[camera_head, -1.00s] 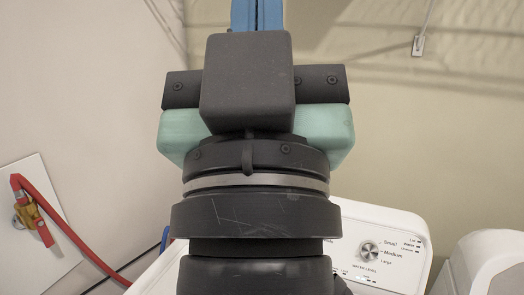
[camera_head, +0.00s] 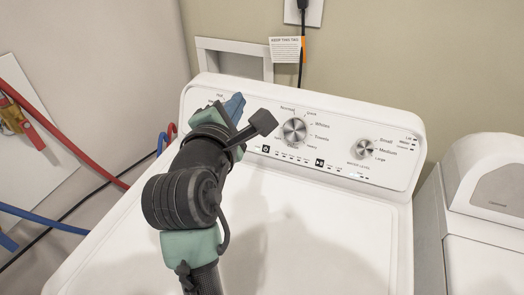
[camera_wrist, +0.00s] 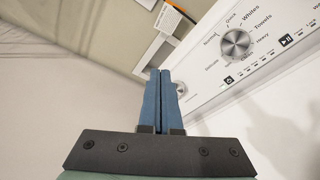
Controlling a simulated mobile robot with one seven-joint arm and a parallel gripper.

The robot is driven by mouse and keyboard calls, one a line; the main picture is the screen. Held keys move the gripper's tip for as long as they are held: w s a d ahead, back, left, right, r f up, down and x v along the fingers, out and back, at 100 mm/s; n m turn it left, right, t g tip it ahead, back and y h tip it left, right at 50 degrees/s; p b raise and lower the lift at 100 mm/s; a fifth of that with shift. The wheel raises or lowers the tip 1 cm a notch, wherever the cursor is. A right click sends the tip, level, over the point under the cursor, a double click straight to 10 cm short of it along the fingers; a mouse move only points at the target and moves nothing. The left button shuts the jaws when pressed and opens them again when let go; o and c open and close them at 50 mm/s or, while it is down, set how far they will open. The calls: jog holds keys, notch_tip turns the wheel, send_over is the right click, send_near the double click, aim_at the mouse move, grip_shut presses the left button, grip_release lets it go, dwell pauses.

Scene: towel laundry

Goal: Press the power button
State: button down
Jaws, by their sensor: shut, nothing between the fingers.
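The power button (camera_head: 265,149) is a small dark square with a white power symbol, low on the white washer's control panel (camera_head: 405,170). It lies below and left of the large silver dial (camera_head: 294,130). The button also shows in the wrist view (camera_wrist: 229,80), to the right of my fingers. My gripper (camera_head: 235,104) has blue fingers closed together with nothing between them. In the head view it is in front of the panel's left part, up and left of the button. In the wrist view the fingers (camera_wrist: 160,72) point towards the wall, apart from the button.
A play/pause button (camera_head: 319,163) sits right of the power button. A smaller water-level dial (camera_head: 364,148) is further right. Red (camera_head: 62,140) and blue (camera_head: 45,220) hoses run at the left. A second white machine (camera_head: 490,205) stands at the right. The washer lid (camera_head: 320,235) is clear.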

aim_at(266, 149)
notch_tip(266, 149, down, 15)
jog(key=n+g+h+b, duration=0.1)
jog(key=n+g, duration=0.3)
jog(key=n, duration=0.6)
jog(key=shift+s+f+h, duration=0.2)
jog(key=shift+s+h, duration=0.25)
jog(key=shift+h, duration=0.15)
jog(key=shift+a, duration=0.1)
jog(key=b+x, duration=0.2)
jog(key=x, duration=1.1)
jog(key=shift+w+f, duration=0.25)
jog(key=shift+f, duration=0.1)
jog(key=shift+w, duration=0.1)
